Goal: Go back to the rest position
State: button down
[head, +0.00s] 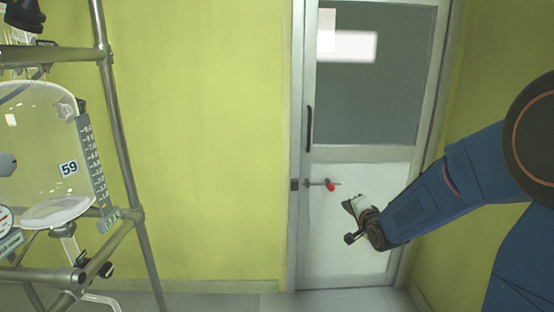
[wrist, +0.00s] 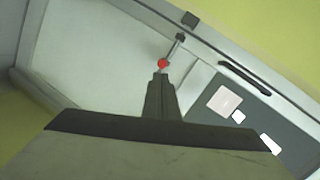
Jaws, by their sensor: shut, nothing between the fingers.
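My gripper (head: 350,206) is in front of the lower white panel of a door, at the end of my blue arm, which reaches in from the right. In the wrist view my gripper (wrist: 160,78) points at the door with its fingers together and nothing between them. A lever with a red knob (head: 331,187) is on the door, up and left of my gripper in the head view. In the wrist view the red knob (wrist: 162,63) appears just beyond the fingertips; I cannot tell whether they touch.
The door (head: 352,248) has a grey window (head: 370,100) and a dark vertical handle (head: 309,128). At the left stands a metal pipe frame (head: 120,140) holding a glass vessel (head: 35,140) with a "59" label. The yellow wall between frame and door is clear.

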jog(key=s+d+r+n+g+h, duration=0.1)
jog(key=s+n+g, duration=0.3)
jog(key=s, duration=1.7)
jog(key=s+d+n+g, duration=0.1)
jog(key=s+n+g, duration=0.4)
jog(key=s, duration=1.7)
jog(key=n, duration=0.3)
jog(key=shift+s+d+r+g+h, duration=0.2)
jog(key=shift+s+r+g+h, duration=0.1)
jog(key=shift+r+h, duration=0.1)
jog(key=shift+w, duration=0.15)
